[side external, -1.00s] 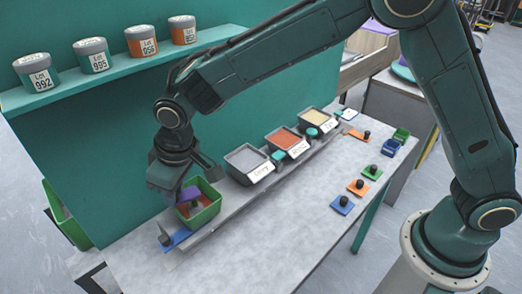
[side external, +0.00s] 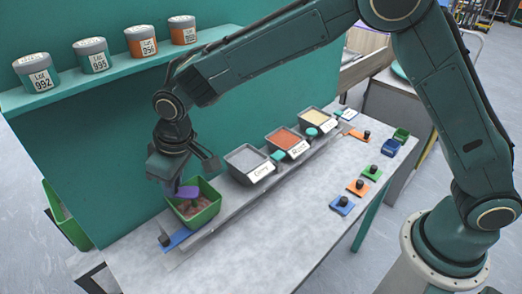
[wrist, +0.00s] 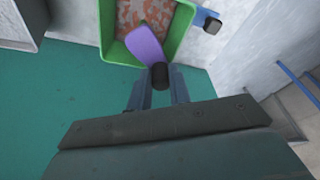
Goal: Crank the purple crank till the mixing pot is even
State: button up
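The green mixing pot (side external: 205,214) stands at the left end of the bench. In the wrist view, the pot (wrist: 184,42) holds powder (wrist: 140,14) in mottled orange and grey patches, not uniform. The purple crank (wrist: 146,46) reaches across the pot's near rim, with a dark knob (wrist: 159,76) at its near end. My gripper (wrist: 161,84) has a finger on each side of this knob and looks closed on it. In the side view, my gripper (side external: 181,184) is over the pot's back left, partly hiding the purple crank (side external: 188,192).
Grey bins of grey (side external: 246,160), red (side external: 284,137) and cream powder (side external: 318,117) stand in a row to the right. A blue slide with a knob (side external: 178,240) is beside the pot. Several coloured knobbed plates sit at the right. Labelled jars stand on the shelf (side external: 110,84).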

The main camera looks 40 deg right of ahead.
jog(key=o, duration=0.3)
jog(key=shift+w+a+r+v, duration=0.15)
jog(key=shift+w+v, duration=0.1)
jog(key=shift+v, duration=0.95)
jog(key=shift+w+a+v, duration=0.15)
jog(key=shift+w+v, duration=0.1)
jog(key=shift+v, duration=0.95)
jog(key=shift+w+a+r+v, duration=0.15)
jog(key=shift+w+v, duration=0.1)
jog(key=shift+v, duration=0.95)
